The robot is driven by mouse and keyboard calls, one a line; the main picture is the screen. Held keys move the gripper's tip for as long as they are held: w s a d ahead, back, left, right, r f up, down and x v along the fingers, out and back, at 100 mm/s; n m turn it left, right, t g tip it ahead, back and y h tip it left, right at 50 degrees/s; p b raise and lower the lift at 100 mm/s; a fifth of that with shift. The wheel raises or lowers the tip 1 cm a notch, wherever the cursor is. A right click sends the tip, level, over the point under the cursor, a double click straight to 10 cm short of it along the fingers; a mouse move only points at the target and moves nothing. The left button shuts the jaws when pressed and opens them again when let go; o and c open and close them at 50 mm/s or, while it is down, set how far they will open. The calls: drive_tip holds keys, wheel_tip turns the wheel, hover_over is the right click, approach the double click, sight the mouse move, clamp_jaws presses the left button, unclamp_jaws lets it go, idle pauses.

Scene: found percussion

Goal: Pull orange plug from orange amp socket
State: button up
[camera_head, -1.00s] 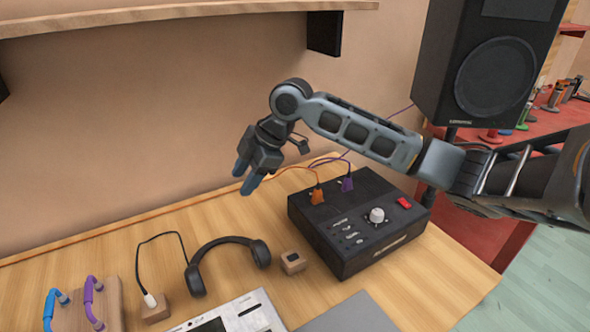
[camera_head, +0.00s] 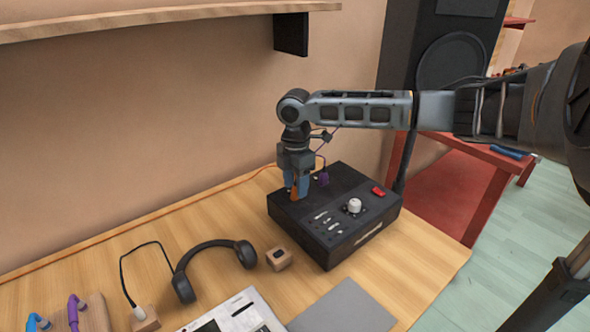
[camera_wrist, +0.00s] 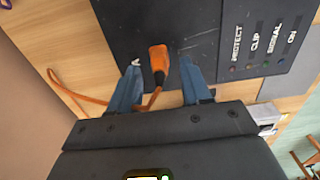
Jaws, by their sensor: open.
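The orange plug (camera_wrist: 158,62) stands in the top of the black amp (camera_head: 350,222), near its back left corner. Its orange cable (camera_wrist: 75,95) runs off over the wooden table. My gripper (camera_head: 297,190) points down over that corner, with its blue fingers on either side of the plug. In the wrist view the gripper (camera_wrist: 158,82) is open, and gaps show between the plug and both fingers. The plug also shows partly between the fingers in the head view (camera_head: 294,194). The orange socket itself is hidden under the plug.
A purple plug (camera_head: 323,178) stands in the amp just right of my gripper. The amp top also has a white knob (camera_head: 354,205) and a red switch (camera_head: 378,191). Headphones (camera_head: 215,246) and a small wooden block (camera_head: 279,259) lie to the left. A speaker (camera_head: 445,50) stands behind.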

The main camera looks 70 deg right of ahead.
drive_tip(key=shift+f, duration=0.8)
drive_tip(key=shift+c, duration=0.2)
clamp_jaws()
drive_tip(key=shift+r, duration=0.15)
drive_tip(key=shift+r+p, duration=0.45)
drive_tip(key=shift+p, duration=0.1)
drive_tip(key=shift+r+p, duration=0.55)
drive_tip(key=shift+r, duration=0.1)
drive_tip(key=shift+r+p, duration=0.65)
drive_tip(key=shift+r, duration=0.75)
